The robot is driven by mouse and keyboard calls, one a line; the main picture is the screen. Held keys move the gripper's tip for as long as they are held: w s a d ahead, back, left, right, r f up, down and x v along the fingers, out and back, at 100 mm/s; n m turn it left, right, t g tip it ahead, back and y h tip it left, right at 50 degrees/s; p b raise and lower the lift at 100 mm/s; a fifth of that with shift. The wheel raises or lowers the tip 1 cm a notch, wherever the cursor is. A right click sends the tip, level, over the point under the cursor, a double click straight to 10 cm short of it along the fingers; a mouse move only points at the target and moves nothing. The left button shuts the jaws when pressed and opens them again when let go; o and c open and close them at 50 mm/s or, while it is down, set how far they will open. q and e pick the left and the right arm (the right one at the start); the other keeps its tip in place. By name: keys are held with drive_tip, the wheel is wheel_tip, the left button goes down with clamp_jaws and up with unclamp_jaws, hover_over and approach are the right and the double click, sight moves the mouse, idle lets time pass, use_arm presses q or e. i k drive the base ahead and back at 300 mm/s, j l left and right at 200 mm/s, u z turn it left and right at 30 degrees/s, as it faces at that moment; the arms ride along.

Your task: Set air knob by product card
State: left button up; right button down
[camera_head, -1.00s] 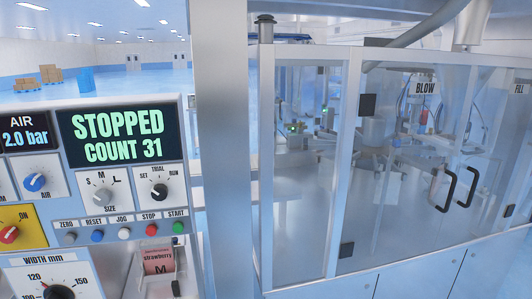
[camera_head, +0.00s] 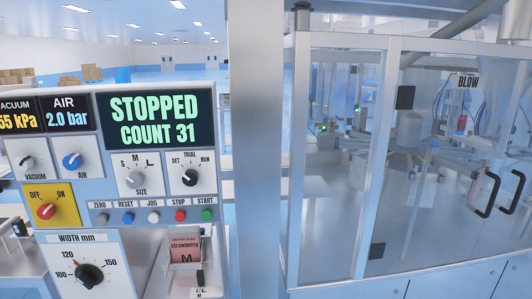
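The blue air knob (camera_head: 72,161) sits on a white plate marked AIR at the upper left of the control panel. Its pale pointer appears to tilt up and to the right. The air display (camera_head: 67,114) above it reads 2.0 bar. The product card (camera_head: 185,248) is pink and stands in a holder below the button row. It reads strawberry with a large M; its smaller top line is too small to read surely. Neither of my grippers is in view, and nothing is seen touching the knob.
The vacuum knob (camera_head: 28,162) is just left of the air knob. The main display (camera_head: 148,121) reads STOPPED, COUNT 31. A red off/on switch (camera_head: 46,211), a size knob (camera_head: 136,180) and a width dial (camera_head: 89,275) are close by. A metal post (camera_head: 256,150) stands right of the panel.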

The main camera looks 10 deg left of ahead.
sight(73, 161)
drive_tip(key=u, duration=1.35)
